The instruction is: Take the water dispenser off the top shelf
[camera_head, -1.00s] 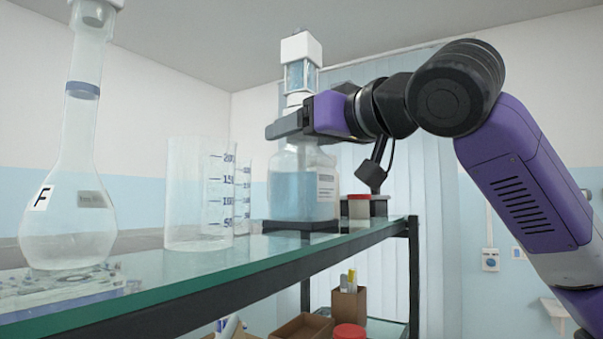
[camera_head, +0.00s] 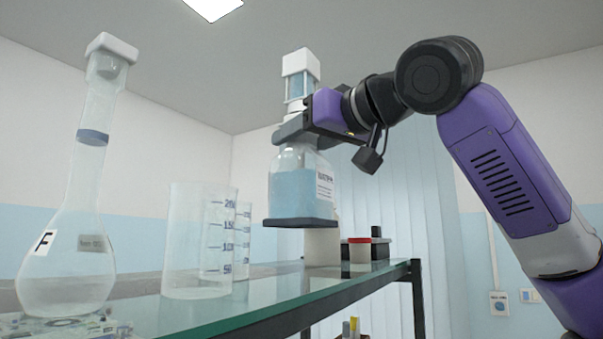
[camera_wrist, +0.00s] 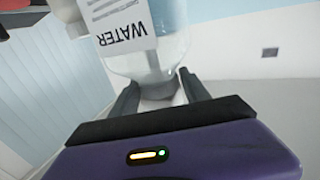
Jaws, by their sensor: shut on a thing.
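The water dispenser (camera_head: 298,192) is a clear bottle of blue liquid with a white top and a dark base. My gripper (camera_head: 290,132) is shut on its neck and holds it upright. Its dark base is above the glass top shelf (camera_head: 240,309), with a gap below it. In the wrist view the dispenser (camera_wrist: 150,62) shows between the two dark fingers (camera_wrist: 160,97), with its WATER label appearing upside down.
A flask marked F (camera_head: 66,262) and clear graduated beakers (camera_head: 195,240) stand left of the dispenser on the shelf. A red-capped jar (camera_head: 360,252), a dark block and a whitish cylinder (camera_head: 322,246) stand behind it. Open air lies above.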

